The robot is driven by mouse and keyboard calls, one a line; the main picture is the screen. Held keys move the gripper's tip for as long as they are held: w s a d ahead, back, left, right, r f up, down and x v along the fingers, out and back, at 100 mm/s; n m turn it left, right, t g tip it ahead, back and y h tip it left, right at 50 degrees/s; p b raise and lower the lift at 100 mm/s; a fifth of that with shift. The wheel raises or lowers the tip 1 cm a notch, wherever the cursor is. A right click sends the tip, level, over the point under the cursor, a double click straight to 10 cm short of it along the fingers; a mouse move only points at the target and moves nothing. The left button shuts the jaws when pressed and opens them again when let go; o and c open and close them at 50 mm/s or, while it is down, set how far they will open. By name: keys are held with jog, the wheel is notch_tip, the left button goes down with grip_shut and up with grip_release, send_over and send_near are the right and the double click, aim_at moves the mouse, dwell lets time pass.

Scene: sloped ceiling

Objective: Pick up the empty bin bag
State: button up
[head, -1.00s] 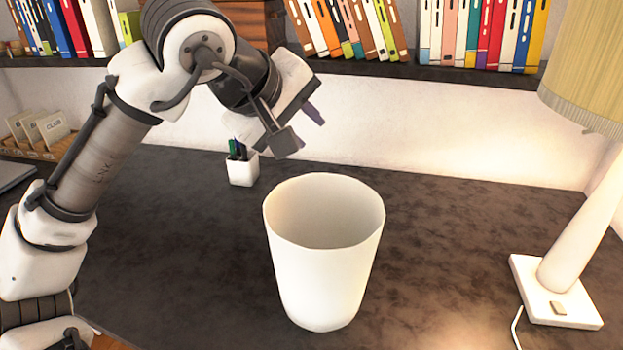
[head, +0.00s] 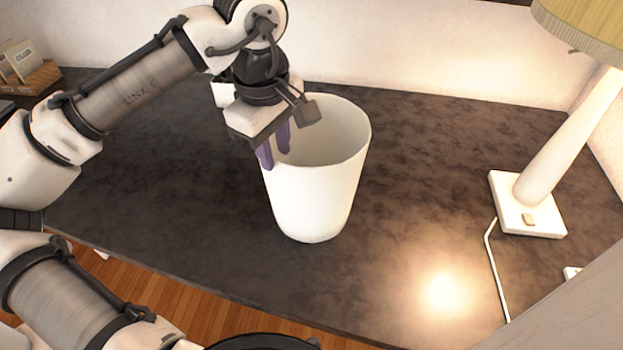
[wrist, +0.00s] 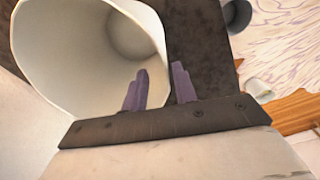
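The empty bin bag looks like a plain white, open-topped, tapered bin (head: 318,195), upright on the dark tabletop with nothing visible inside. It also fills the upper left of the wrist view (wrist: 65,60). My gripper (head: 274,150) points down at the bin's left rim. Its two purple fingers are apart with a gap between them. In the wrist view, my gripper (wrist: 159,85) has one finger over the bin's opening and the other outside, over the dark surface, with the rim running between them. I cannot tell whether either finger touches the wall.
A lamp (head: 530,205) stands on the right, its cord (head: 492,265) running toward the table's front. A wooden card holder (head: 35,78) is at the back left. The tabletop (head: 430,170) between bin and lamp is clear. Wooden floor (head: 190,305) shows below the front edge.

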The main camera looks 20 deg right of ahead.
aim_at(278, 179)
notch_tip(278, 179, down, 5)
jog(key=shift+p, duration=0.5)
grip_shut()
